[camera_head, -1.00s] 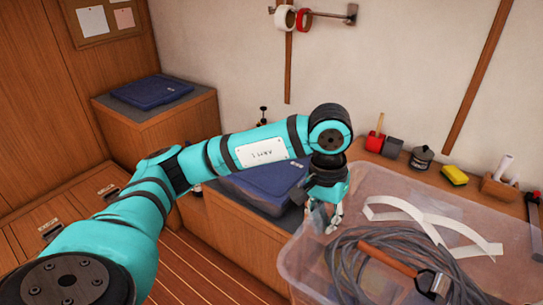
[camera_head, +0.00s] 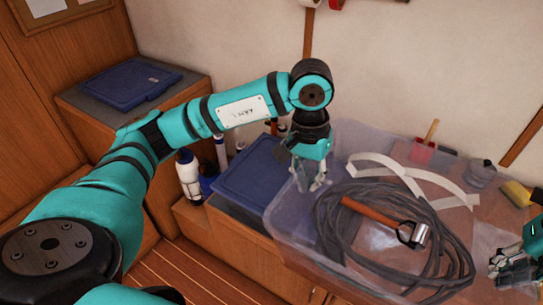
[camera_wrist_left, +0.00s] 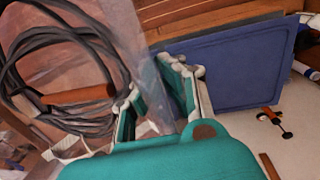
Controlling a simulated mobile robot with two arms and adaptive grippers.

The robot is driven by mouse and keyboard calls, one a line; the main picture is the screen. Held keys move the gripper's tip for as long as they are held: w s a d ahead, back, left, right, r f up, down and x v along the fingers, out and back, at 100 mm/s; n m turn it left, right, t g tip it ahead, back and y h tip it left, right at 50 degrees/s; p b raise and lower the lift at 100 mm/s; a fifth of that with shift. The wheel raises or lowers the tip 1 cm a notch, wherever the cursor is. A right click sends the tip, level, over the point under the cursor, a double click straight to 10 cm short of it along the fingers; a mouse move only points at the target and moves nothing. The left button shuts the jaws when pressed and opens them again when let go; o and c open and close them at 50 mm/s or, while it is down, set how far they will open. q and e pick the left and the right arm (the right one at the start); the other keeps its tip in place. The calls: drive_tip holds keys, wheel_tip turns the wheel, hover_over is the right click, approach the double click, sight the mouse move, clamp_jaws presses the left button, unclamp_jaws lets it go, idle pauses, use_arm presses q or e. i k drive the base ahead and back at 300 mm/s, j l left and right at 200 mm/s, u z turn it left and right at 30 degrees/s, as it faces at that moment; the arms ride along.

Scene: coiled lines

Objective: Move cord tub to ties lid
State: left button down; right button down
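The cord tub (camera_head: 290,225) is a clear tub holding a coil of dark grey cord, an orange-handled tool and white strips. It appears raised, and its left side overlaps a blue lid (camera_head: 242,180). Another blue lid (camera_head: 128,84) lies on the wooden box at the back left. I cannot tell which is the ties lid. My left gripper (camera_head: 318,184) is on the tub's left wall; in the left wrist view its fingers (camera_wrist_left: 160,85) stand either side of the clear wall. My right gripper (camera_head: 497,266), partly cut off, is at the tub's right wall.
White bottles (camera_head: 190,175) stand between the back box and the nearer blue lid. Behind the tub are a red item (camera_head: 421,152), a grey cup (camera_head: 482,173) and a yellow sponge (camera_head: 516,193). The back wall is close behind.

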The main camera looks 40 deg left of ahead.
sight(285, 175)
drive_tip(key=i+j, duration=0.15)
drive_tip(key=j, duration=0.2)
drive_tip(key=i+j, duration=0.15)
drive_tip(key=j, duration=0.25)
drive_tip(key=i+j, duration=0.15)
drive_tip(key=j, duration=0.2)
drive_tip(key=i+j, duration=0.15)
drive_tip(key=j, duration=0.25)
drive_tip(key=i+j, duration=0.15)
drive_tip(key=j, duration=0.2)
